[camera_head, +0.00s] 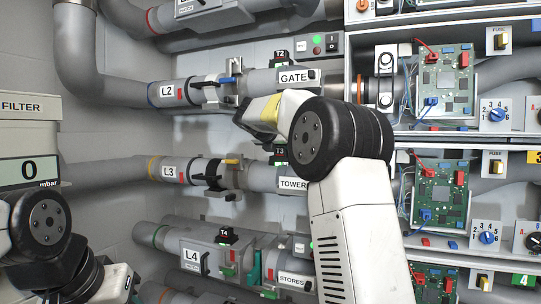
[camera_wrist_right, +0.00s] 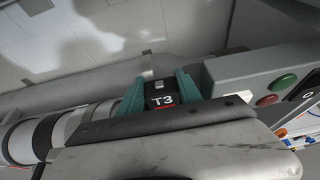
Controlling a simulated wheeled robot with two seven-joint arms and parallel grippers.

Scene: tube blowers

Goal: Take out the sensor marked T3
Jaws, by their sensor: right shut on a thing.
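The T3 sensor (camera_head: 280,152) is a small black block with a white label, on the pipe run of the L3 row above the TOWER label. In the right wrist view the T3 sensor (camera_wrist_right: 162,99) fills the middle. My right gripper (camera_wrist_right: 160,92) is shut on it, with teal pieces at both sides of the block. In the head view my right arm hides most of the grip. Whether the sensor sits fully in its seat cannot be told. My left arm (camera_head: 45,222) is at the lower left; its fingers cannot be made out.
Sensors T2 (camera_head: 281,57) and T4 (camera_head: 227,236) sit on the rows above and below. Valves with coloured handles stand left of them. Circuit boards (camera_head: 440,85) with wires and knobs line the right. A filter box (camera_head: 30,125) is at the left.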

